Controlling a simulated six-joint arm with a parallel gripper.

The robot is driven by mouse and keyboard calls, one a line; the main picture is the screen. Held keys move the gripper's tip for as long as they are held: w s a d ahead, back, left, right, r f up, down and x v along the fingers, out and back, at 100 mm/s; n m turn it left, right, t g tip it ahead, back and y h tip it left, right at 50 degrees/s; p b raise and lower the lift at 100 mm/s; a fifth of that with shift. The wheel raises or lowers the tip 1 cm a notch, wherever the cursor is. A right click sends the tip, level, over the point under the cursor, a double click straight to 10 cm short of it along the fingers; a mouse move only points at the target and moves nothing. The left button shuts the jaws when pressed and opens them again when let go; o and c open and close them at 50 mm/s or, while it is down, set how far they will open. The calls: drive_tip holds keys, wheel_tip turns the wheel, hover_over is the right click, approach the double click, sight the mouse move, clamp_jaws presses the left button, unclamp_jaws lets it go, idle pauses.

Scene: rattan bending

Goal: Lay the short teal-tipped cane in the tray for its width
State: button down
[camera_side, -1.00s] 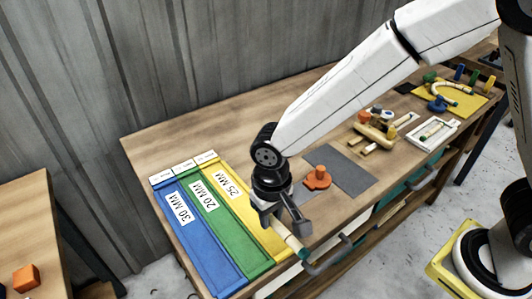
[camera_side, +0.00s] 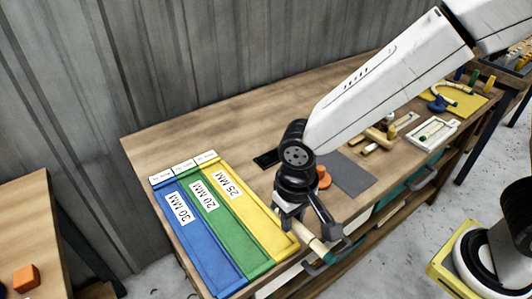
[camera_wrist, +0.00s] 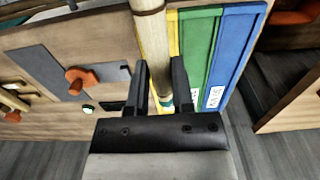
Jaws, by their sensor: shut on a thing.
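My gripper (camera_side: 308,226) is shut on a pale cane (camera_side: 316,245) with a teal tip, near the front edge of the bench. Three trays lie to the left of the gripper: yellow marked 25 MM (camera_side: 262,222), green marked 20 MM (camera_side: 226,232) and blue marked 30 MM (camera_side: 205,249). The cane is beside the yellow tray's front right corner.
An orange piece (camera_side: 324,177) sits partly behind my gripper, next to a grey mat (camera_side: 352,177). A black flat item (camera_side: 266,158) lies behind. Wooden pieces (camera_side: 378,137), a white frame (camera_side: 433,132) and a yellow mat (camera_side: 462,101) are farther right. A drawer handle (camera_side: 345,245) juts from the front.

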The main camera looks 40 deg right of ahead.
drive_tip(key=shift+w, duration=0.1)
drive_tip(key=w+a+f, duration=0.2)
drive_tip(key=w+a, duration=0.1)
drive_tip(key=w, duration=0.3)
drive_tip(key=w+a+f, duration=0.3)
drive_tip(key=w, duration=0.3)
drive_tip(key=shift+w+a+f+t, duration=0.15)
drive_tip(key=shift+a+f+t, duration=0.1)
drive_tip(key=shift+t, duration=0.15)
drive_tip(key=shift+f, duration=0.15)
drive_tip(key=shift+f, duration=2.9)
drive_tip(key=shift+c, duration=2)
unclamp_jaws()
